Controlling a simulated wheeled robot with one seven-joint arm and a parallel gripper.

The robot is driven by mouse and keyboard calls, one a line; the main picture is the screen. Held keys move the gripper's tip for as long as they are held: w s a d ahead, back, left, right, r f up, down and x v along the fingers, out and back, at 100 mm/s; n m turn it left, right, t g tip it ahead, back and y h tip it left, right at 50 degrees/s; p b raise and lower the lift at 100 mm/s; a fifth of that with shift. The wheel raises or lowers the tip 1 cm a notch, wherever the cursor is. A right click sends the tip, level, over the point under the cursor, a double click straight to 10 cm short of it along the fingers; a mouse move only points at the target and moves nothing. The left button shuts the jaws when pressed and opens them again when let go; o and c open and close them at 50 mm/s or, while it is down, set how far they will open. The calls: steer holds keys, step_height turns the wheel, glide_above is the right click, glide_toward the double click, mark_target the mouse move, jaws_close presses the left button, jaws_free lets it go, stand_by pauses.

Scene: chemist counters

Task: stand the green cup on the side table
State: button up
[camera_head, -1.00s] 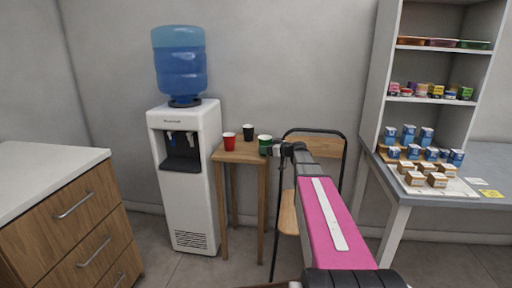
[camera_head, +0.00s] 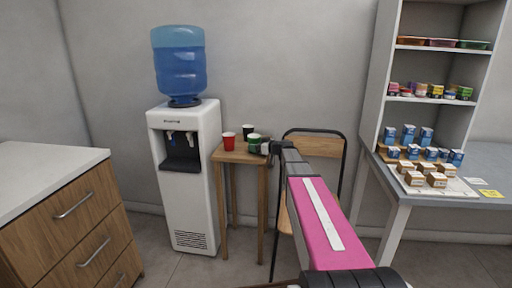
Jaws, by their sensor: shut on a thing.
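The green cup (camera_head: 253,141) is at the right part of the side table (camera_head: 232,155), a small tall wooden table. It looks upright, at or just above the tabletop; I cannot tell whether its base touches. My gripper (camera_head: 263,148) reaches in from the right and is shut on the green cup, with the fingers partly hidden by my arm. A red cup (camera_head: 229,141) stands on the left front of the side table. A black cup (camera_head: 248,131) stands behind the green cup and is partly hidden by it.
A white water dispenser (camera_head: 186,200) stands left of the side table. A folding chair (camera_head: 318,146) is close on the right, behind my arm. A shelf unit (camera_head: 428,106) and grey counter (camera_head: 396,187) with boxes are farther right. A wooden drawer unit (camera_head: 75,235) is at the left.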

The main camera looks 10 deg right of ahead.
steer(key=shift+f, duration=0.1)
steer(key=o, duration=0.9)
steer(key=v, duration=1.2)
